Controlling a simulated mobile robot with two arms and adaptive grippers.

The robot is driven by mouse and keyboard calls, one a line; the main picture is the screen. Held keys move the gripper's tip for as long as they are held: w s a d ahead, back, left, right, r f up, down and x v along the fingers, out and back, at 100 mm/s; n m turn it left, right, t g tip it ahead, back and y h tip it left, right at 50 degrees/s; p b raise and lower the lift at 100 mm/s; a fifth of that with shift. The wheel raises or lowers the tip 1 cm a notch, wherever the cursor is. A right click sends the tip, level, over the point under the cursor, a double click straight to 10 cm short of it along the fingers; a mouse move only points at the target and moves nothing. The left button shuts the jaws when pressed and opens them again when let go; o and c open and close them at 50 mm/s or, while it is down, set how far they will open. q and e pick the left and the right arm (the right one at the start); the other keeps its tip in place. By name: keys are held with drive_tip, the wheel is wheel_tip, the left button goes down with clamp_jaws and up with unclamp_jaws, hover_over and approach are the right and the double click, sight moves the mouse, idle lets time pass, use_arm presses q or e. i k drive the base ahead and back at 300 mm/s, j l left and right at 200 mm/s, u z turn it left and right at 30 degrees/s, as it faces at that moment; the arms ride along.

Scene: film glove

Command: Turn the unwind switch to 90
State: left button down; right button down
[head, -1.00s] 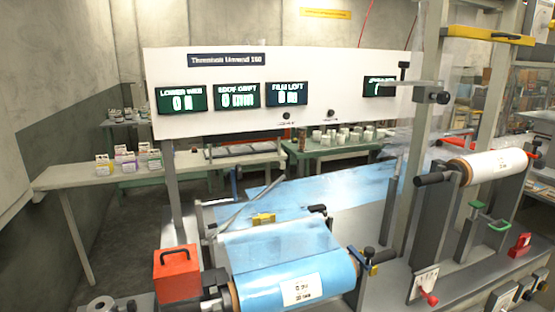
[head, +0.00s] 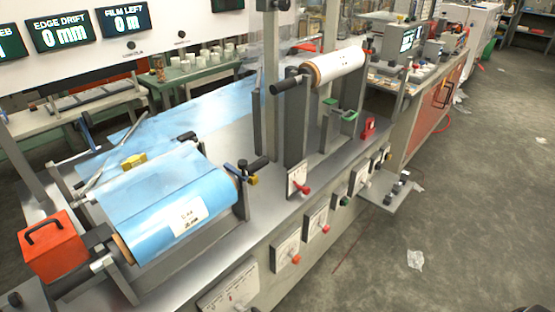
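Several white dial plates with small knobs or levers sit along the front of the machine. One plate with a red lever (head: 299,186) stands upright on the front edge of the deck. Below it on the front face are a plate with a red knob (head: 316,222) and another plate with a red knob (head: 287,250). A wider plate (head: 230,290) is lower left, cut by the bottom edge. Their lettering is too small to read, so I cannot tell which is the unwind switch or its setting. Neither of my grippers is in view.
A blue film roll (head: 180,214) lies on the machine beside an orange block (head: 52,246). A white roll (head: 336,66) sits farther back. A small shelf (head: 392,191) juts from the front. The grey floor (head: 470,210) at right is mostly open, with scraps of film.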

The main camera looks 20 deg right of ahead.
sight(325, 230)
drive_tip(key=z, duration=1.15)
